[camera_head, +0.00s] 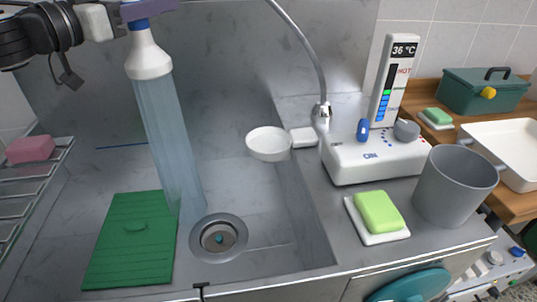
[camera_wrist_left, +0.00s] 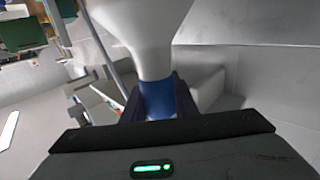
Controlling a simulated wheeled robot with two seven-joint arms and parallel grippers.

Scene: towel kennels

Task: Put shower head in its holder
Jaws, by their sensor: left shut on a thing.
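The white shower head (camera_head: 149,58) with a blue neck hangs high over the left part of the sink, its wide face down. A pale blue water stream falls from it into the sink. My left gripper (camera_head: 140,14) is shut on the blue neck; the left wrist view shows the neck between the fingers (camera_wrist_left: 158,98) and the white shower head (camera_wrist_left: 140,25) beyond. A round white cup (camera_head: 268,146) on a short arm, which looks like the holder, juts over the sink from the white control unit (camera_head: 370,158). It is apart from the shower head, to its right and lower. My right gripper is out of view.
A metal hose (camera_head: 306,45) rises from the control unit. A green mat (camera_head: 130,245) and the drain (camera_head: 220,237) lie below. Green soap (camera_head: 378,211) and a grey bucket (camera_head: 455,188) stand right. A rack with pink soap (camera_head: 30,149) is left. The space between shower head and cup looks clear.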

